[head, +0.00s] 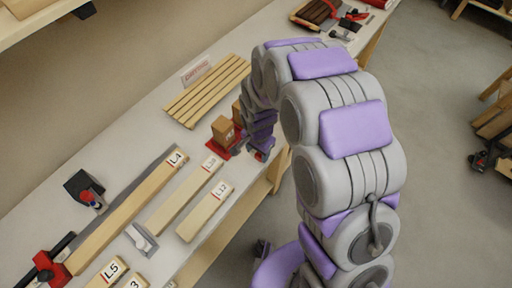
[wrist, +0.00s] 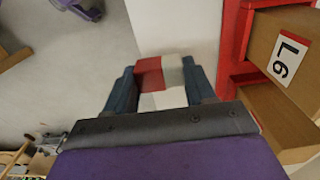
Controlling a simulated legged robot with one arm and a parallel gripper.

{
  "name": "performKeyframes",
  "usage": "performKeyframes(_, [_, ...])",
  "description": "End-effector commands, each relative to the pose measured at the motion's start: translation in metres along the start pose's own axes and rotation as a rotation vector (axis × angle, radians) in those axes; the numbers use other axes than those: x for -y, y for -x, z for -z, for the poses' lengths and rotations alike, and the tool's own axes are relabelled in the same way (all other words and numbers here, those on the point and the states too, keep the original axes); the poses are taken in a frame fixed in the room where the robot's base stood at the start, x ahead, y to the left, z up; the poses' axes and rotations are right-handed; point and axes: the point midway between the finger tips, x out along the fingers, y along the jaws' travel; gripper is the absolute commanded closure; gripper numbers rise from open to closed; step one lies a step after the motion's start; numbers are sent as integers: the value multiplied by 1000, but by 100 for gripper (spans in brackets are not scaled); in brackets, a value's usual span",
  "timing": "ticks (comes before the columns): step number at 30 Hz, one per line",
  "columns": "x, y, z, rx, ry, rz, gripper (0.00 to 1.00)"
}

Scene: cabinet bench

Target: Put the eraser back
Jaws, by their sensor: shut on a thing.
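A small block with a red part and white parts, which looks like the eraser (wrist: 172,72), sits between the fingers of my gripper (wrist: 158,84) in the wrist view. The gripper is shut on it, one dark finger on each side. Beyond it is the pale bench top; I cannot tell whether the eraser touches it. In the head view my gripper (head: 262,150) is at the bench's right edge, just right of a red holder with wooden blocks. The eraser cannot be made out there.
The red holder (wrist: 233,45) with a wooden block (wrist: 285,50) labelled L6 stands close on the right. In the head view, labelled wooden bars (head: 125,215) lie at lower left, slats (head: 207,90) lie behind, and a dark block (head: 84,187) stands at left. Bare bench (head: 130,135) lies between.

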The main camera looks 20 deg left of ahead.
Motion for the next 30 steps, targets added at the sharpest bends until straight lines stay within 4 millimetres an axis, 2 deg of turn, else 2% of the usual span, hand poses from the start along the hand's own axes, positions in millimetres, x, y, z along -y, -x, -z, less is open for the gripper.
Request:
performKeyframes(4, [16,-3,18,0,-2,5,74])
performKeyframes(10, [26,-4,25,0,0,-4,74])
performKeyframes(14, [27,-15,24,1,0,-7,74])
performKeyframes(19, [27,-38,24,2,0,-5,74])
performKeyframes(29, [25,-40,26,1,0,-2,74])
performKeyframes(30, [25,-40,26,1,-1,-2,44])
